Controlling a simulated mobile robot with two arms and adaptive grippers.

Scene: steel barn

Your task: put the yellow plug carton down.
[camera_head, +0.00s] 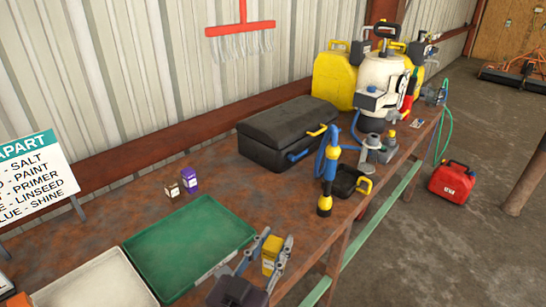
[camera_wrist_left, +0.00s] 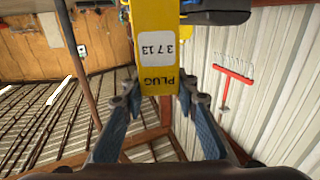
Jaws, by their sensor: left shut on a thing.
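The yellow plug carton (camera_head: 271,254) is held upright between the fingers of my left gripper (camera_head: 277,241), near the front edge of the table and just right of the green tray (camera_head: 187,240). In the left wrist view the carton (camera_wrist_left: 157,45) fills the top middle, and its white label with "3 7 13" and "PLUG" shows upside down. The fingers (camera_wrist_left: 155,95) close on it from both sides. I cannot tell how high its base is above the table. My right gripper is not in view.
A white tray (camera_head: 95,283) lies left of the green one. Two small cartons, brown (camera_head: 172,191) and purple (camera_head: 189,180), stand behind. A black toolbox (camera_head: 287,133) and a blue-and-yellow tool (camera_head: 327,178) stand further right. Bare rusty tabletop (camera_head: 240,200) lies between.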

